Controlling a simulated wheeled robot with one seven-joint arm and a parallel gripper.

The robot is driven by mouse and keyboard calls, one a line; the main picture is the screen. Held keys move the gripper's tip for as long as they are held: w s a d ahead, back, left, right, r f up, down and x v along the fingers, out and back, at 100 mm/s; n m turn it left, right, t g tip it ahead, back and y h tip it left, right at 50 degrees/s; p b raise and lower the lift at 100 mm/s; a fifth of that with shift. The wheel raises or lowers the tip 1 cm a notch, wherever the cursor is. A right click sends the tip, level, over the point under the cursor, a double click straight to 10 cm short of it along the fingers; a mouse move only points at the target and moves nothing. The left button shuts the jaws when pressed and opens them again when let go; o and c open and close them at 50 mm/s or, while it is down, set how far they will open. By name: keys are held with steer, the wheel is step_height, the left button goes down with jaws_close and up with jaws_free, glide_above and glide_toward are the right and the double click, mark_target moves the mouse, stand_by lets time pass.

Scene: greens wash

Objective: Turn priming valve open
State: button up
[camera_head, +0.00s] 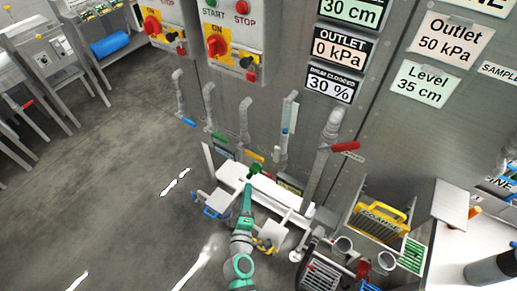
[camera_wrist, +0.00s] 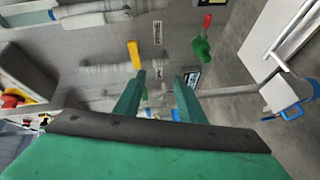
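Several pipe valves with coloured handles line the steel panel. I cannot read which one is labelled as the priming valve. In the head view there are a blue handle (camera_head: 187,122), a green handle (camera_head: 217,136), a yellow handle (camera_head: 254,156) and a red handle (camera_head: 346,146). A darker green handle (camera_head: 255,169) is just beyond my gripper (camera_head: 248,188). In the wrist view my gripper (camera_wrist: 158,92) has its two teal fingers apart with nothing held between them. A yellow handle (camera_wrist: 134,55) is beyond the left finger, and a green handle (camera_wrist: 200,47) is beyond the right finger.
A white trough-like bar (camera_head: 265,190) lies below the valves near my arm. A yellow basket (camera_head: 378,222) and a white-topped counter (camera_head: 455,240) stand at the right. Red switches (camera_head: 217,45) and signs are on the panel above. The floor (camera_head: 110,170) at the left is clear.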

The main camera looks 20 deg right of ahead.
steer(key=n+h, duration=0.1)
steer(key=h, duration=0.1)
glide_toward(255, 158)
steer(key=x, duration=0.4)
steer(key=shift+d+f, duration=0.1)
steer(key=x, duration=1)
steer(key=shift+w+d, duration=0.15)
steer(key=shift+w, duration=0.1)
jaws_close()
